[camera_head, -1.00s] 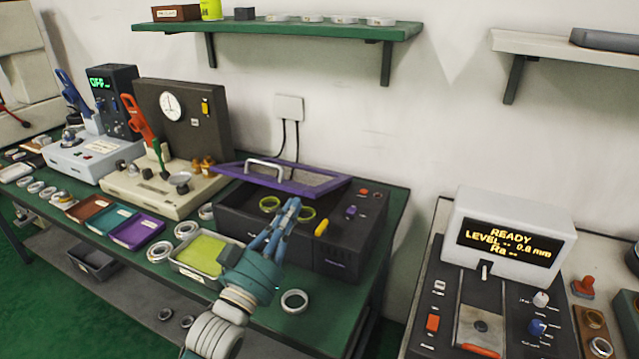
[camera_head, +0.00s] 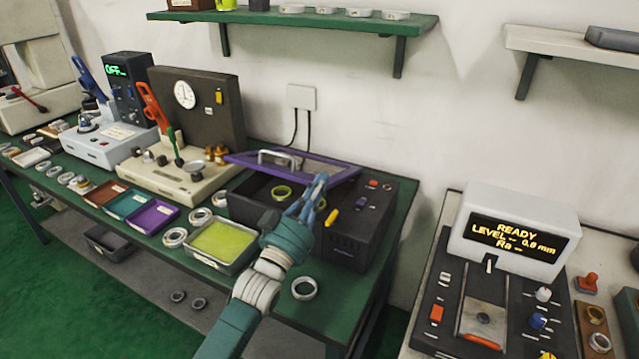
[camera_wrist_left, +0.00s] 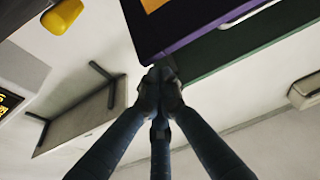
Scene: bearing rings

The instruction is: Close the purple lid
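The purple lid (camera_head: 237,157) has a dark mesh-like panel and a pale handle (camera_head: 279,156). It stands raised over the dark box (camera_head: 354,242), whose inside shows below it with a yellow-green ring (camera_head: 282,191). My left gripper (camera_head: 321,180) is in front of the lid's right part, fingertips up at its lower edge. In the left wrist view, its fingers (camera_wrist_left: 160,74) come together, with nothing visible between them, just below the lid's purple corner (camera_wrist_left: 170,42). I cannot tell whether they touch it. My right gripper is not in view.
A tray with a yellow-green pad (camera_head: 250,262) and several metal rings lie in front of the box. A yellow knob (camera_head: 332,217) is right of my gripper. A device with a lit display (camera_head: 515,240) stands on the right table.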

